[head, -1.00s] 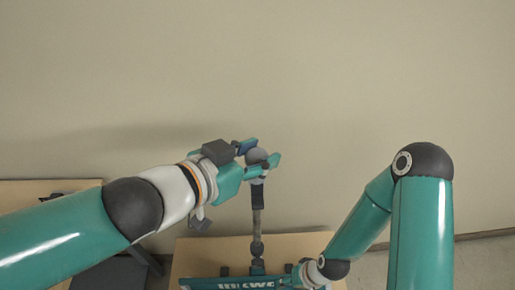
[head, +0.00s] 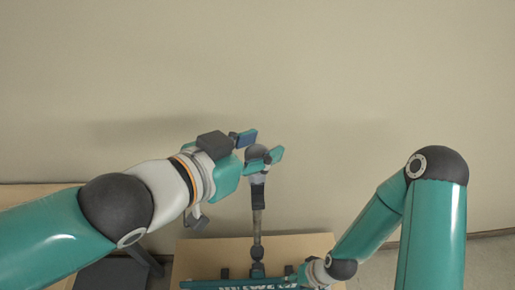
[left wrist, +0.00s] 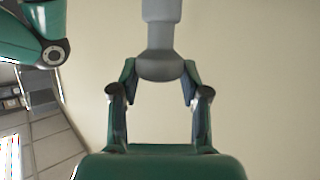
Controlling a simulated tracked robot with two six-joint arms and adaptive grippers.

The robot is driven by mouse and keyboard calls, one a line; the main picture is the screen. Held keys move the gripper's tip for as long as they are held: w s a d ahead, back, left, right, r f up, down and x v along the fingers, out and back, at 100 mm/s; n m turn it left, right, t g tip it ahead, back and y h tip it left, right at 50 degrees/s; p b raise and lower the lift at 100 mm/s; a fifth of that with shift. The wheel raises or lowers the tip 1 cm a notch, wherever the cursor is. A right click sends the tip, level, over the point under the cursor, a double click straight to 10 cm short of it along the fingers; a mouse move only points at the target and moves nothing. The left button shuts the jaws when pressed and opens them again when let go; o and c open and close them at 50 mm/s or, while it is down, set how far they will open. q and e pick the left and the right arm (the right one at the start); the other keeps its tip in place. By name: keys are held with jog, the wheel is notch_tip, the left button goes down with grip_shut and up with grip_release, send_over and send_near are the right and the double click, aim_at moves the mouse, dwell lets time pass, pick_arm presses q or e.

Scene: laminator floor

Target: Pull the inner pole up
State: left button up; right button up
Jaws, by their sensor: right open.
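The pole (head: 258,221) stands upright in the lower middle of the head view, with a grey rounded head (head: 257,152) on top and a dark collar below it. My left gripper (head: 258,145) is open at this head, one finger on each side. My right gripper (head: 313,273) is low, beside the teal lettered part (head: 245,284) at the pole's foot. Its fingers are too small to make out.
A tan board (head: 205,258) lies behind the pole's foot. Another tan surface (head: 25,197) and a dark object (head: 112,273) are at the left. A plain beige wall (head: 260,60) fills the background. The space above the pole is clear.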

pick_arm(q)
jog(key=shift+o, duration=1.4)
jog(key=shift+s+f, duration=0.1)
jog(key=shift+s+a, duration=0.15)
jog(key=shift+a, duration=0.05)
jog(key=shift+s+a+r, duration=0.25)
jog(key=shift+s+a, duration=0.05)
jog(key=s+a, duration=0.8)
jog(key=shift+s+a, duration=0.15)
jog(key=shift+a, duration=0.05)
jog(key=shift+f, duration=0.1)
